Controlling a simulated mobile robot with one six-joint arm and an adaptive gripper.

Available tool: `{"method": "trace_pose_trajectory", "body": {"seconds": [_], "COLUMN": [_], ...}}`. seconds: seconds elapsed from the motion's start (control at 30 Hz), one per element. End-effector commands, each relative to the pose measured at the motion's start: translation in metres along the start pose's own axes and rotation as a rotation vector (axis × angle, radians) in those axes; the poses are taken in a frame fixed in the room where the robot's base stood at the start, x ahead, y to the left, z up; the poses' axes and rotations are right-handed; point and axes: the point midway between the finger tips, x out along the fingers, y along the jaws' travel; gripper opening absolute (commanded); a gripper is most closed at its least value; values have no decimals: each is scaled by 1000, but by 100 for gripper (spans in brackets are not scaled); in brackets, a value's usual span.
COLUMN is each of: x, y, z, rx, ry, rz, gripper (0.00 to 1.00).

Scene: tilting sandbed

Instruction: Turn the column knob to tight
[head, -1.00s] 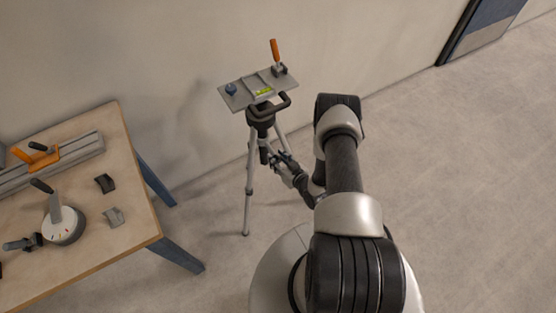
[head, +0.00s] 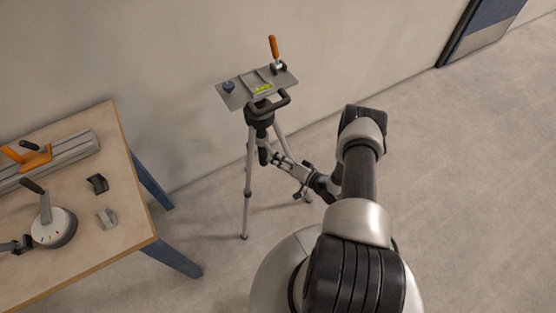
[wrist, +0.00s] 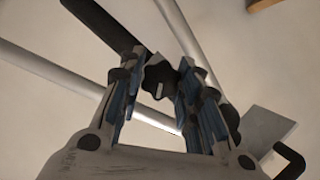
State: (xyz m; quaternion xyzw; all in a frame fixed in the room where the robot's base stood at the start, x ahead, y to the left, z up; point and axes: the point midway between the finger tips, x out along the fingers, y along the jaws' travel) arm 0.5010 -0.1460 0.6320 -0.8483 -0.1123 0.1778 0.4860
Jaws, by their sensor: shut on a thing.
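A grey tripod stand (head: 247,185) carries a tilted grey plate (head: 242,92) near the wall. Its black column knob (wrist: 158,76), a lobed knob with a small white mark, shows in the wrist view between my blue-padded fingers. My gripper (wrist: 158,66) is shut on this knob, with a finger at each side. In the head view my gripper (head: 270,157) reaches the column below the tripod's head from the right. The knob is too small and covered to make out there. I cannot tell how tight it is.
A wooden table (head: 125,205) on the left holds a round white base with a lever (head: 52,228), an orange clamp (head: 36,158) and small dark and grey blocks. The plate has an upright orange handle (head: 274,47) and a blue knob (head: 229,87). Bare floor lies to the right.

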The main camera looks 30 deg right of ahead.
Motion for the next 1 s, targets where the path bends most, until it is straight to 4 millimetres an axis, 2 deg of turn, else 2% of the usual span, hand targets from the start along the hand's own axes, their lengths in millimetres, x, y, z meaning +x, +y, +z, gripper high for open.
{"method": "trace_pose_trajectory", "body": {"seconds": [0.6, 1.0], "x": [1, 1], "y": [2, 2], "z": [0, -1], "rx": [492, 641], "ry": [2, 3], "rz": [-207, -269], "gripper": [7, 7]}}
